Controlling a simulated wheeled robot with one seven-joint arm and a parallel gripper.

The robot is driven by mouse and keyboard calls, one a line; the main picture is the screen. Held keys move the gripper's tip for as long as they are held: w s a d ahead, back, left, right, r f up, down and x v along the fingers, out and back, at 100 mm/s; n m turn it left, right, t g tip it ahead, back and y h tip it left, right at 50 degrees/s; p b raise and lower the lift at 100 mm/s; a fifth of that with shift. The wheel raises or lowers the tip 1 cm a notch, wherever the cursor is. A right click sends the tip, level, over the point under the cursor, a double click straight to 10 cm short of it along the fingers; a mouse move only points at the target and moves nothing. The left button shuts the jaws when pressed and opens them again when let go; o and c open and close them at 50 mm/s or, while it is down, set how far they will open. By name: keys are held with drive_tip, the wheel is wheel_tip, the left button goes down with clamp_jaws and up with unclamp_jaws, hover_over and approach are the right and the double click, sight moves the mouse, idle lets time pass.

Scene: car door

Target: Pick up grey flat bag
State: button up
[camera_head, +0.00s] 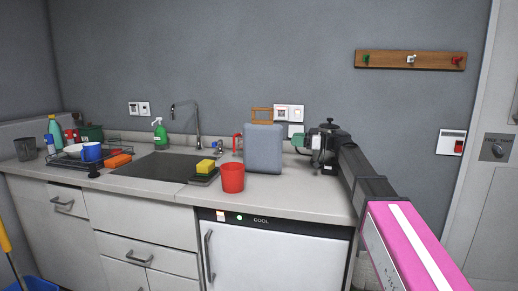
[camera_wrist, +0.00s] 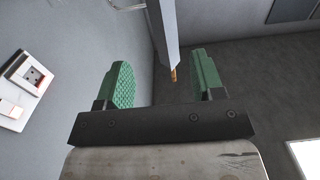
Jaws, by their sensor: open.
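The grey flat bag (camera_head: 263,149) stands upright on the counter, near the wall, left of my gripper (camera_head: 299,141). In the wrist view the bag (camera_wrist: 165,28) shows as a narrow upright slab seen nearly edge-on, in the gap between the two green fingers. My gripper (camera_wrist: 163,78) is open, with a finger on each side of that slab. I see no finger touching the bag, and how deep the bag reaches between them is hard to tell.
A red cup (camera_head: 232,178) and a yellow sponge (camera_head: 205,167) stand in front and left of the bag. A dark kettle-like appliance (camera_head: 329,145) is behind my gripper at the right. Wall sockets (camera_head: 289,113) are above the bag. The counter front right of the cup is clear.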

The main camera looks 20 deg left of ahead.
sight(274, 137)
drive_tip(key=shift+s+a+r, duration=0.1)
drive_tip(key=shift+s+a, duration=0.2)
drive_tip(key=shift+a, duration=1.3)
drive_tip(key=shift+s+a+r, duration=0.1)
drive_tip(key=shift+s+a, duration=0.2)
drive_tip(key=shift+a, duration=1.25)
drive_tip(key=shift+s+a, duration=0.3)
drive_tip(key=shift+a, duration=1.3)
clamp_jaws()
